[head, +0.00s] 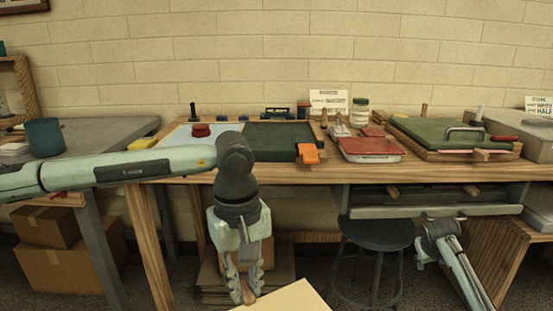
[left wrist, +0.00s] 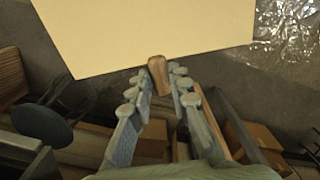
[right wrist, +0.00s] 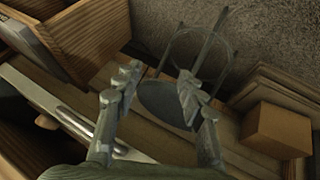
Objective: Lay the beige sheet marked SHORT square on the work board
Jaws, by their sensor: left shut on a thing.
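A plain beige sheet (head: 290,300) shows at the bottom edge of the head view, mostly cut off. In the left wrist view the sheet (left wrist: 150,35) extends beyond the fingertips; no marking is readable on it. My left gripper (head: 242,292) is shut on a small wooden grip (left wrist: 158,72) at the sheet's edge, held in front of and below the bench top. A dark green flat panel (head: 280,138) and a raised green-topped board (head: 440,132) lie on the bench; I cannot tell which is the work board. My right gripper (right wrist: 157,82) is open and empty, low at the right.
The wooden bench (head: 230,172) carries a pale blue tray (head: 183,134), an orange clip (head: 308,153), a red tray (head: 370,150) and a jar (head: 360,111). A dark stool (head: 375,233) stands below, near a wide shallow drawer (head: 430,210). Cardboard boxes (head: 70,270) sit at the left.

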